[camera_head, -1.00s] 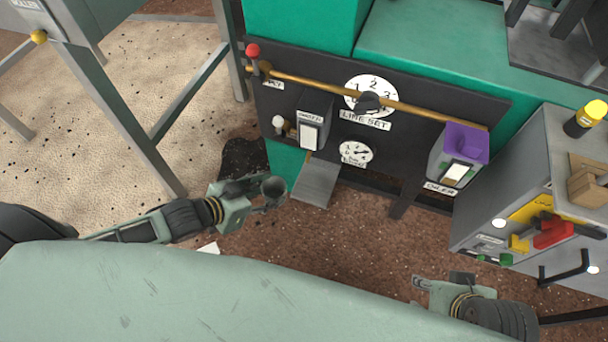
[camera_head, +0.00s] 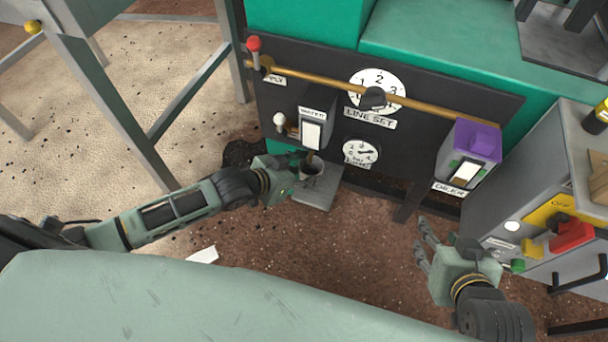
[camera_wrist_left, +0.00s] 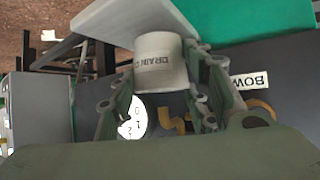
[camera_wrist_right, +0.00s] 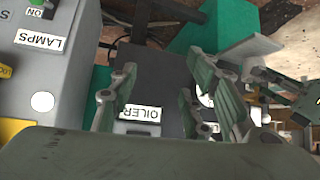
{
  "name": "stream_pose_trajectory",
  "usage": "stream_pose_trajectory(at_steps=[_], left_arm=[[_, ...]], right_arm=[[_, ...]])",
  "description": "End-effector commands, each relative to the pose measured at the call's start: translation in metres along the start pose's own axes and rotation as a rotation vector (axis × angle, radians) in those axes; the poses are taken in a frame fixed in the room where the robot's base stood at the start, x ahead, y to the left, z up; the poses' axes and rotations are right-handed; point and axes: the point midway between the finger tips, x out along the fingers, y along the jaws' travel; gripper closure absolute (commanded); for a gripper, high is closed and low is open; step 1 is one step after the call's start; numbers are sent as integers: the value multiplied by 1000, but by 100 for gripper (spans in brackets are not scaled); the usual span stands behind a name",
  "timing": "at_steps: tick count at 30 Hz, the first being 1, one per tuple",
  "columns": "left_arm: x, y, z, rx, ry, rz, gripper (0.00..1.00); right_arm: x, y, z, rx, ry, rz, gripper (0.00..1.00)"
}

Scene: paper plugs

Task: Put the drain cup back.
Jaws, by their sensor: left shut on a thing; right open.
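The drain cup (camera_wrist_left: 158,62) is a small grey-white cup with "DRAIN C…" lettering, held between the fingers of my left gripper (camera_wrist_left: 160,95). In the head view the cup (camera_head: 312,168) is at the near panel's base, over or on a grey shelf plate (camera_head: 316,192) below the water box. The cup looks upright there; I cannot tell whether it touches the plate. My left gripper (camera_head: 298,170) is shut on it. My right gripper (camera_head: 425,245) is open and empty, left of the grey cabinet; its spread fingers show in the right wrist view (camera_wrist_right: 155,95).
The dark panel carries a water box (camera_head: 315,128), dials (camera_head: 360,152), a brass rod (camera_head: 350,88) and a purple-topped oiler (camera_head: 470,150). A grey cabinet (camera_head: 530,190) with red and yellow switches stands at right. Brown floor (camera_head: 350,240) is open between my arms.

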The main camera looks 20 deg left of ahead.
Motion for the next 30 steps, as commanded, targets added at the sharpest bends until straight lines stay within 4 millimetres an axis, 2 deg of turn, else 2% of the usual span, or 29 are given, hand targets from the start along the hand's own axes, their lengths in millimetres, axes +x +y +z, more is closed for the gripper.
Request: stream_pose_trajectory(at_steps=[3,7,20,21,26,30], left_arm=[[6,0,9,0,1,1,86],[9,0,12,0,1,0,86],[11,0,15,0,2,0,86],[10,0,14,0,2,0,53],[10,0,15,0,1,0,39],[10,0,15,0,1,0,37]], right_arm=[[4,-3,-23,-1,108,-6,56],[4,-5,-38,-2,174,-10,56],[4,-6,-44,-2,200,-11,56],[3,-6,-44,-2,201,-11,56],[4,-6,-44,-2,199,-11,56],[4,-6,-44,-2,198,-11,56]])
